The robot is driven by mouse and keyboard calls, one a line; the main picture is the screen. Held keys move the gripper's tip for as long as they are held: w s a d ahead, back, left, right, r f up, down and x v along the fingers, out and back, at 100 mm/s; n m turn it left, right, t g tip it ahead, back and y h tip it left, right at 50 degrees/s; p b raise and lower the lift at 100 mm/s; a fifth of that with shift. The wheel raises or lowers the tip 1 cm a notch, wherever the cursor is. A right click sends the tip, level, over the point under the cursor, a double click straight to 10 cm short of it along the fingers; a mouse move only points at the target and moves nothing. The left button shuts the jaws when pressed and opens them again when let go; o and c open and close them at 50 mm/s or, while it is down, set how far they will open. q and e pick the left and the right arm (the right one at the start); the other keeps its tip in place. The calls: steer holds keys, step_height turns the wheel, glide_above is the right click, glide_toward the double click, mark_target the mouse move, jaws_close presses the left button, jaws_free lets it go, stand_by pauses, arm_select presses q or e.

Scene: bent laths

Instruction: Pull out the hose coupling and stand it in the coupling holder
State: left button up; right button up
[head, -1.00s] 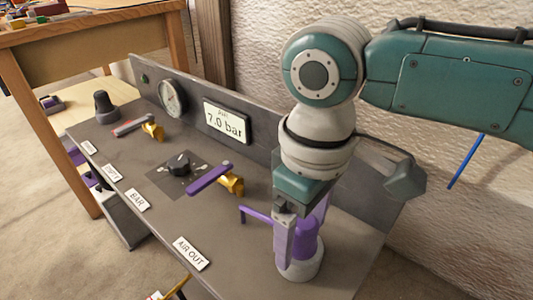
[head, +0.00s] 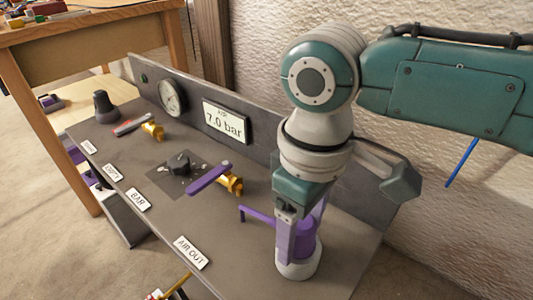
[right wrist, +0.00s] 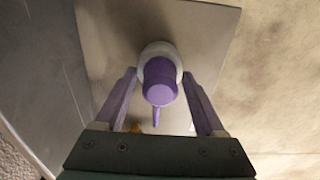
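The purple hose coupling (head: 303,240) stands upright in a pale round socket (head: 299,268) at the right end of the grey bench. A thin purple lever (head: 257,214) sticks out to its left. My right gripper (head: 299,235) points down over the coupling, with a finger on each side. In the right wrist view the coupling (right wrist: 160,82) lies between the two fingers, with a gap on both sides, so the gripper (right wrist: 160,105) is open. My left gripper is out of view. I cannot make out for certain which thing is the coupling holder.
On the bench are a purple-handled brass valve (head: 210,178), a red-handled one (head: 132,125), a black knob (head: 179,163) and a dark flared post (head: 104,107). The upright back panel carries a gauge (head: 171,98) and a "7.0 bar" display (head: 226,121). A wooden table stands at far left.

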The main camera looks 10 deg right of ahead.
jaws_close()
stand_by(0.3)
steer(key=shift+r, duration=0.1)
steer(key=shift+r, duration=0.15)
steer(key=shift+r+p, duration=1.45)
steer(key=shift+p, duration=0.65)
steer(key=shift+r+p, duration=1.35)
steer(key=shift+p, duration=0.3)
